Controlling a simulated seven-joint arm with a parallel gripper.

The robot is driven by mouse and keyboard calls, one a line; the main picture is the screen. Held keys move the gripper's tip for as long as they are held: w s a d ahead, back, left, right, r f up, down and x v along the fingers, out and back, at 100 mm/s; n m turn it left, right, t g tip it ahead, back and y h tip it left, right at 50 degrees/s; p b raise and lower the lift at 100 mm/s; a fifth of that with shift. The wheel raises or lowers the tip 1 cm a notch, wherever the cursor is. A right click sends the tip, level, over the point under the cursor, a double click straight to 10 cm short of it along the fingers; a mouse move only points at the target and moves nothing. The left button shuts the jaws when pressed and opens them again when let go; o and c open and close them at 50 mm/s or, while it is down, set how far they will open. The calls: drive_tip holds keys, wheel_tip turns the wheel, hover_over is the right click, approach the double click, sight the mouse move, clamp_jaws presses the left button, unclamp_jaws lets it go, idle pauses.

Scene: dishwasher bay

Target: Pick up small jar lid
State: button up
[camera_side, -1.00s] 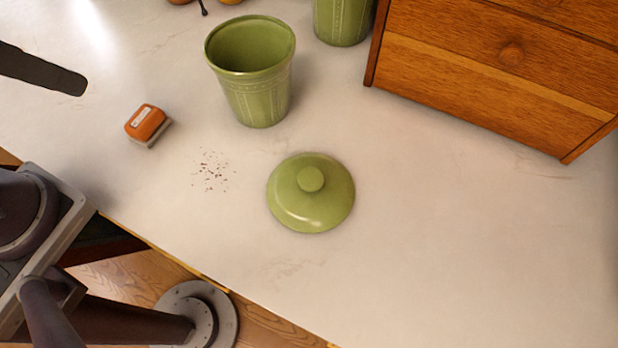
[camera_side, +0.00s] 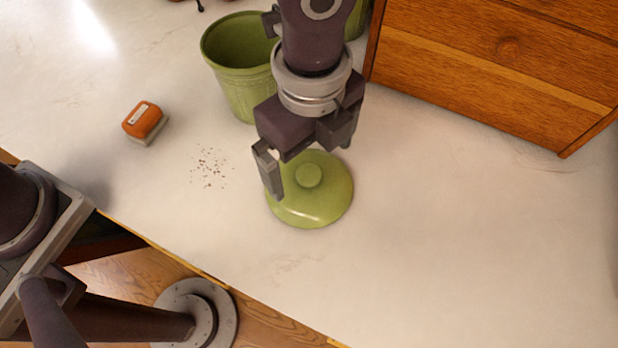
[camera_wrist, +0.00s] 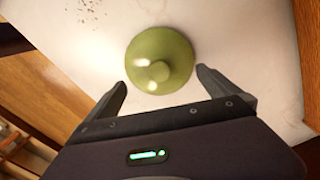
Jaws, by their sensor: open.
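The small jar lid (camera_side: 318,203) is green and round with a knob on top. It lies flat on the white counter, knob up. My gripper (camera_side: 308,160) is open and empty above the lid, and hides part of its far edge in the side view. In the wrist view the lid (camera_wrist: 160,56) shows whole, ahead of my gripper (camera_wrist: 162,88), with its knob roughly centred between the two spread fingers. I see no finger closed on the lid.
A green jar (camera_side: 243,85) stands open behind the lid, partly hidden by my arm. A second green jar (camera_side: 357,20) is mostly hidden. A wooden drawer cabinet (camera_side: 490,70) is at back right. An orange-topped brush or sponge (camera_side: 144,122) and dark crumbs (camera_side: 210,167) lie left. The right front counter (camera_side: 460,250) is clear.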

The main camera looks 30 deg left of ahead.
sight(308, 172)
wheel_tip(308, 172, down, 5)
drive_tip(key=shift+a+r, duration=0.1)
drive_tip(key=shift+a, duration=0.05)
drive_tip(key=c, duration=1.7)
